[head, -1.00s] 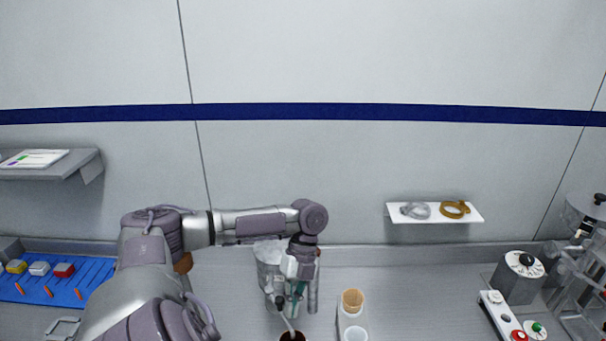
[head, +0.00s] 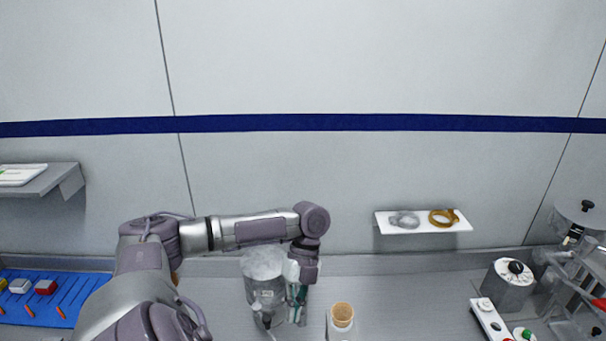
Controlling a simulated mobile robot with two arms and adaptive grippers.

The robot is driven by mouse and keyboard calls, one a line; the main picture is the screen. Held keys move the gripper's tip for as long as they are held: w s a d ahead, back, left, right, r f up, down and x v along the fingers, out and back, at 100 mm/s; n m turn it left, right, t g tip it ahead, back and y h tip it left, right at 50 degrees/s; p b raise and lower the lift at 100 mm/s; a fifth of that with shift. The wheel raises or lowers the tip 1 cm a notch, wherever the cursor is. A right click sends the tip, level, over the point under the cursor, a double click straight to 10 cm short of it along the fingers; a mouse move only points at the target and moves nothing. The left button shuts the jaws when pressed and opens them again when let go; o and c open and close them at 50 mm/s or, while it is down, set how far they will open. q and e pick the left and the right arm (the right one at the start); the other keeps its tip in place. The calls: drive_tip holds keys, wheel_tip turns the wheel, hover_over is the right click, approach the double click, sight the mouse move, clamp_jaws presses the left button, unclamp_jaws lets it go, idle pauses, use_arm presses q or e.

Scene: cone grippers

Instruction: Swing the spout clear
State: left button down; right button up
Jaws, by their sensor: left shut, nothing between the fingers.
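A translucent grey canister (head: 265,282) stands on the bench left of centre. A small valve sits low on its front, and a thin pale spout (head: 271,334) runs down from it to the bottom edge of the view, where its end is cut off. My left gripper (head: 297,312) points down just right of the canister, its teal fingers shut and empty. It is beside the spout; I cannot tell whether it touches the canister. My right gripper is out of view.
A cork-topped container (head: 342,316) stands to the right of my left gripper. A wall shelf (head: 424,225) holds a grey and a brown ring. A blue tray (head: 70,291) lies at left. A grey dial unit (head: 507,288) and a button panel (head: 490,318) stand at right. Bare bench lies between.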

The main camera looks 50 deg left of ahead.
use_arm(q)
drive_tip(key=v, duration=0.9)
drive_tip(key=shift+a+r+b, duration=0.15)
drive_tip(key=shift+a+b, duration=0.05)
drive_tip(key=shift+b, duration=0.2)
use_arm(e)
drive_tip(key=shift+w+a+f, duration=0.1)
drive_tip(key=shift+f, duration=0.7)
use_arm(q)
drive_tip(key=shift+w, duration=0.1)
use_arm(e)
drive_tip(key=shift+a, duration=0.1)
